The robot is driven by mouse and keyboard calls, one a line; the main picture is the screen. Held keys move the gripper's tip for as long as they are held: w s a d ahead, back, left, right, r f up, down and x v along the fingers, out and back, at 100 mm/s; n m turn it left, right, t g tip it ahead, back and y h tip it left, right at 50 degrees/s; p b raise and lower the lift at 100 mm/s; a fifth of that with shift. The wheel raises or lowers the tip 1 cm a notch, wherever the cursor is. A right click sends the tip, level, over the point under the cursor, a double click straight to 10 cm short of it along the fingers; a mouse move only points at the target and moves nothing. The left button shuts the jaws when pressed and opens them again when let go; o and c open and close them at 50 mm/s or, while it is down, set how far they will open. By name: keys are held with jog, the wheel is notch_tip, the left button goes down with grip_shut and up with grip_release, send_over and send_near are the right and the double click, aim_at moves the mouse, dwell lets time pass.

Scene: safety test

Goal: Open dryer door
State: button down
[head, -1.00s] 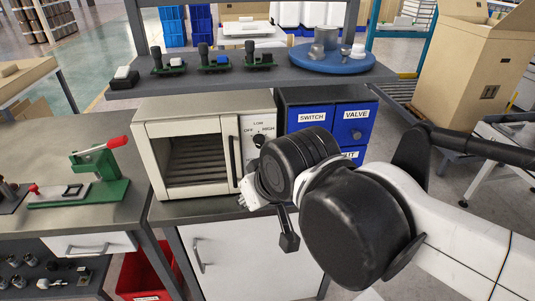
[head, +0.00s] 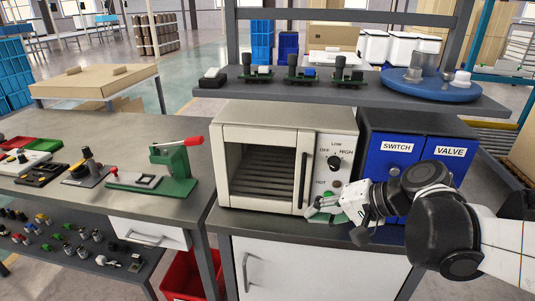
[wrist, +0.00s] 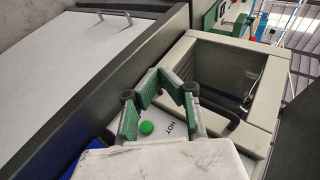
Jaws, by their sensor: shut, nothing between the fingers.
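The dryer is a cream box (head: 270,120) on the bench with a windowed door (head: 224,165) that looks closed. The door's dark vertical handle (head: 304,180) is at its right edge. The dryer also shows, turned, in the wrist view (wrist: 215,48), with its handle (wrist: 234,121) right of my fingers. My gripper (head: 313,208) is in front of the dryer's lower right, close to the handle's lower end. Its green-padded fingers (wrist: 161,76) come together at the tips with nothing between them. I cannot tell whether they touch the handle.
A control panel with a knob (head: 334,162) is right of the door, and a green button (wrist: 147,127) shows there. A shelf (head: 300,88) holding parts hangs above. A green press with a red handle (head: 178,168) stands left.

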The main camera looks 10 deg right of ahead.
jog(key=d+r+m+t+y+b, duration=0.2)
jog(key=d+t+y+b, duration=0.3)
jog(key=d, duration=0.5)
jog(key=w+a+y, duration=0.1)
jog(key=w+a, duration=0.6)
jog(key=a, duration=0.1)
jog(key=shift+r+b, duration=0.25)
jog(key=shift+b, duration=0.1)
jog(key=shift+a, duration=0.1)
